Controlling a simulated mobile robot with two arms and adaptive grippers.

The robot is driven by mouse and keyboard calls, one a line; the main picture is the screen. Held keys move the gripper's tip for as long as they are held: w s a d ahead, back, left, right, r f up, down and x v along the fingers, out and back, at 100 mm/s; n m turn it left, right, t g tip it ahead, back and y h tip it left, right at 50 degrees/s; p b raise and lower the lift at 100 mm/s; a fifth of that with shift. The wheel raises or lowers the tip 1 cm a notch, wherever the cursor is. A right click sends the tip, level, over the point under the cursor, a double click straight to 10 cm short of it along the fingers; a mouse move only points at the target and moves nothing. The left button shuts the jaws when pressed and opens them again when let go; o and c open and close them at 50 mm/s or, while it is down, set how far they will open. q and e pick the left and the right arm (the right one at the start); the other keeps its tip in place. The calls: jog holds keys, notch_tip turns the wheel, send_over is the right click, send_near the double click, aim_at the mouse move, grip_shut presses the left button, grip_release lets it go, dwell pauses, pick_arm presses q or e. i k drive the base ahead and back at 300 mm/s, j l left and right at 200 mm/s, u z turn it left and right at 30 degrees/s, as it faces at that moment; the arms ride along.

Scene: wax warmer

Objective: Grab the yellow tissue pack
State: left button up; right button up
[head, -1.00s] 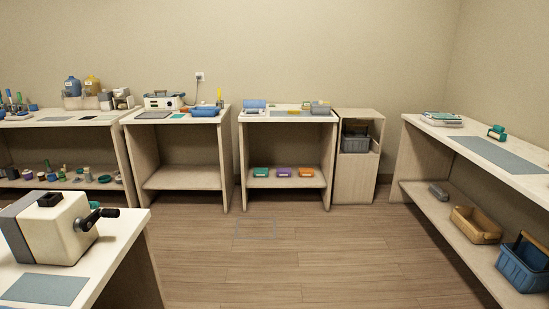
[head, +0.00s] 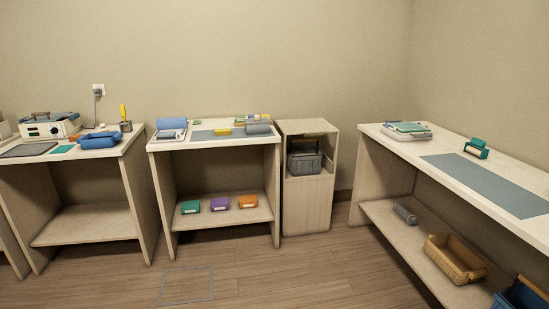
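A small yellow block-like item (head: 223,131) lies on the grey mat on the top of the middle table. It may be the yellow tissue pack, but it is too small to tell. Another yellowish item (head: 253,116) lies near the back right of that tabletop. On the table's lower shelf sit a green pack (head: 190,207), a purple pack (head: 219,204) and an orange pack (head: 248,202) in a row. Neither of my grippers is in view.
The middle table (head: 187,146) stands between a left table (head: 128,143) and a cabinet (head: 305,205) holding a dark basket (head: 304,163). A long table (head: 380,134) runs along the right, with a wicker basket (head: 453,260) below. The wooden floor (head: 290,275) in front is clear.

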aim_at(226, 132)
jog(key=i, duration=1.9)
